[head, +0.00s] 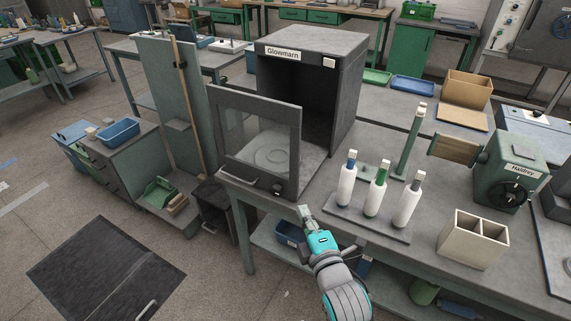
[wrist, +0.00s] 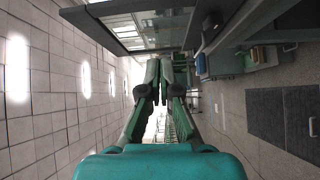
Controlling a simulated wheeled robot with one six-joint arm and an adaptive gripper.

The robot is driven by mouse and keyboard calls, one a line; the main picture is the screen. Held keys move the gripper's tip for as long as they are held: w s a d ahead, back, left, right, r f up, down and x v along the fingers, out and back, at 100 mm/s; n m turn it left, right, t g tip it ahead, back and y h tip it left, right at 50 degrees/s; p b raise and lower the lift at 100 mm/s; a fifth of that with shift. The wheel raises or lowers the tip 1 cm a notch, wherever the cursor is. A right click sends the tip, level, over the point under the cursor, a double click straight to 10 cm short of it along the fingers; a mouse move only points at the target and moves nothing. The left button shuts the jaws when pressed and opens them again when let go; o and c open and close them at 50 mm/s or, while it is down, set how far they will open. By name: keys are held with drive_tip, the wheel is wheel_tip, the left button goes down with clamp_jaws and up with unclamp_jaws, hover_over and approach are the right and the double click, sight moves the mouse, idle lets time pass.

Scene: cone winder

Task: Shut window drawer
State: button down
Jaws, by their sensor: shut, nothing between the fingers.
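The window drawer (head: 292,165) belongs to the dark grey Glowmarn cabinet (head: 345,62) on the bench. Its framed glass front stands well out from the cabinet's dark opening, so it is open. A pale round plate shows through the glass.
A rack (head: 365,222) with several white bobbins stands on the bench to the right. Beyond it are an open two-part box (head: 472,238) and the green Halliley machine (head: 510,170). A tall board (head: 165,100) stands left of the drawer.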

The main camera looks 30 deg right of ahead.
drive_tip(key=w+r, duration=0.1)
drive_tip(key=w, duration=0.1)
approach(292, 161)
drive_tip(key=w, duration=0.5)
drive_tip(key=shift+w+d+f+n, duration=0.15)
drive_tip(key=shift+w+d+n, duration=0.15)
drive_tip(key=shift+w+d, duration=0.25)
drive_tip(key=w+d, duration=0.2)
drive_tip(key=d, duration=0.1)
drive_tip(key=shift+w+d, duration=0.25)
drive_tip(key=shift+w, duration=0.1)
drive_tip(key=shift+a, duration=0.1)
